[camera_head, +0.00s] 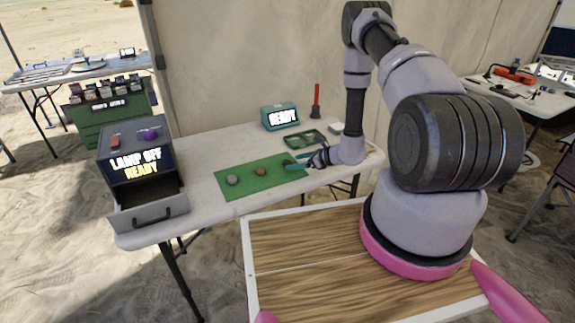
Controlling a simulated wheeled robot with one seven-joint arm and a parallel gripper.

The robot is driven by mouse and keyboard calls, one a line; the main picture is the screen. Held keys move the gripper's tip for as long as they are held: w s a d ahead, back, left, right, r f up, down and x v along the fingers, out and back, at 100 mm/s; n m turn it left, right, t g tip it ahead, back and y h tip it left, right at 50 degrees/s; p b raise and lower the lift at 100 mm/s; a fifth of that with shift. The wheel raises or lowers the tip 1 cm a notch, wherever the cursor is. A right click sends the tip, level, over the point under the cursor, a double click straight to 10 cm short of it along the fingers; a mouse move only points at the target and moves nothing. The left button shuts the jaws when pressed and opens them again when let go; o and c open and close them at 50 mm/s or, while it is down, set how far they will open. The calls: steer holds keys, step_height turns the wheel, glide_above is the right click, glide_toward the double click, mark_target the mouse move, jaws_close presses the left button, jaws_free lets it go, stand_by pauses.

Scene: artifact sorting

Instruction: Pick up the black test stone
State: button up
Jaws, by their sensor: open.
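A green mat (245,187) lies on the white folding table and carries a row of small stones. The dark stone (287,162) at the right end of the row looks black. A brown stone (261,171) sits in the middle and a grey stone (232,180) at the left.
Behind the mat are a teal device (280,116) reading "READY", a green tray (318,140) and a red-handled tool (316,103). The tabletop left of the mat is clear.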

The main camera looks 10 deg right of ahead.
steer(key=shift+x, duration=0.9)
steer(key=shift+c, duration=0.3)
jaws_close()
steer(key=shift+r, duration=0.15)
